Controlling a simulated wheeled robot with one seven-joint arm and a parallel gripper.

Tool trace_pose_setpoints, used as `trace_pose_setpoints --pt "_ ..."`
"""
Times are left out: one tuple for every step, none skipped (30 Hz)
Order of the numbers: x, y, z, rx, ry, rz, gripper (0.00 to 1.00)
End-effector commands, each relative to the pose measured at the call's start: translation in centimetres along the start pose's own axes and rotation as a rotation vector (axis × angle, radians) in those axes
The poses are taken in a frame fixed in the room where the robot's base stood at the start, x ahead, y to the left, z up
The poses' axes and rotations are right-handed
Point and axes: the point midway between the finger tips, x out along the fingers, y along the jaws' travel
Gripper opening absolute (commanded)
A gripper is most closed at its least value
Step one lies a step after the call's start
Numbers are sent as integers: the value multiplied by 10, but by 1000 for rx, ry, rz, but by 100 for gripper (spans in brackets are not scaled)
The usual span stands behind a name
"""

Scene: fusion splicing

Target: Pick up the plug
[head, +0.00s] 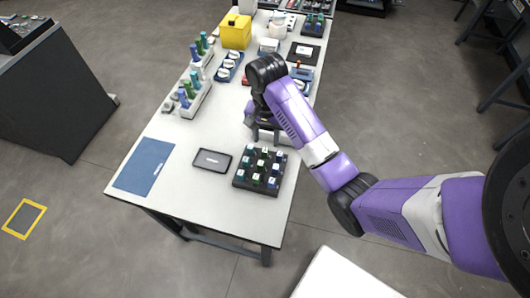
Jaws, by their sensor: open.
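My gripper (265,138) is over the white table, at the far edge of a dark block that holds several small pieces with white, blue and green parts. It points down and is open, with nothing seen between its fingers. I cannot tell which thing here is the plug; the small pieces (257,179) in the block are too small to make out. My gripper and wrist cover part of the table behind the block. I cannot tell the gripper's height above the table.
The dark block (240,182) stands near the table's right edge. A black tray (212,160) and a blue mat (145,165) lie to its left. Racks of blue and green handled tools (187,96), a yellow box (235,31) and blue holders (229,66) stand farther back.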

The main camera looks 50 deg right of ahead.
Motion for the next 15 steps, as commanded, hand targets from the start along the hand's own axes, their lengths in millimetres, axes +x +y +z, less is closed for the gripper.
trace_pose_setpoints --pt "7 0 0 1 -2 2 45" --pt "10 0 0 0 -1 2 45" --pt "14 0 0 0 -1 1 45" --pt "16 0 0 0 -1 1 45" --pt "19 0 0 -1 -1 0 45" --pt "22 0 0 -1 0 0 45" --pt "24 0 0 -1 0 0 45" --pt "25 0 0 -1 0 -1 45" --pt "26 -1 0 -1 0 -1 45" --pt "27 -1 0 -1 0 -1 45" --pt "29 -1 0 -1 0 -1 45" --pt "32 -1 0 -1 -1 0 45" --pt "36 -1 1 -1 -2 1 45" --pt "41 -1 0 0 -2 1 45" --pt "46 -2 0 -1 -3 2 45"
